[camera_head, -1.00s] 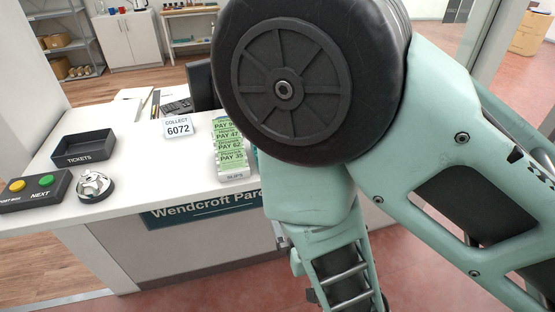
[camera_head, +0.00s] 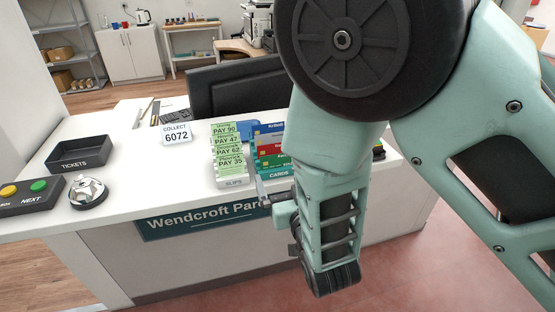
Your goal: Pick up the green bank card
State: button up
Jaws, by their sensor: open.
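The green bank card (camera_head: 272,161) stands at the front of a stepped card rack (camera_head: 279,174) labelled CARDS, on the white counter. Red and blue cards stand behind it. My arm covers the right part of the rack and cards. My gripper (camera_head: 266,195) is at the left side of my arm's end, just in front of the counter edge and below the rack in the picture. It is open, and I see nothing held; its fingers are small and partly hidden. It looks apart from the green card.
A slip rack (camera_head: 233,183) with green PAY slips stands left of the cards. A COLLECT 6072 sign (camera_head: 176,134), a black TICKETS tray (camera_head: 80,153), a bell (camera_head: 87,192) and a button box (camera_head: 28,194) are farther left. A dark monitor (camera_head: 235,88) stands behind.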

aim_at(278, 159)
jog(key=shift+f+p+x, duration=0.1)
jog(key=shift+p+x, duration=0.5)
jog(key=shift+x, duration=0.9)
jog(key=shift+f+p+x, duration=0.15)
jog(key=shift+p+x, duration=0.4)
jog(key=shift+x, duration=0.95)
jog(key=shift+d, duration=0.1)
jog(key=c, duration=1)
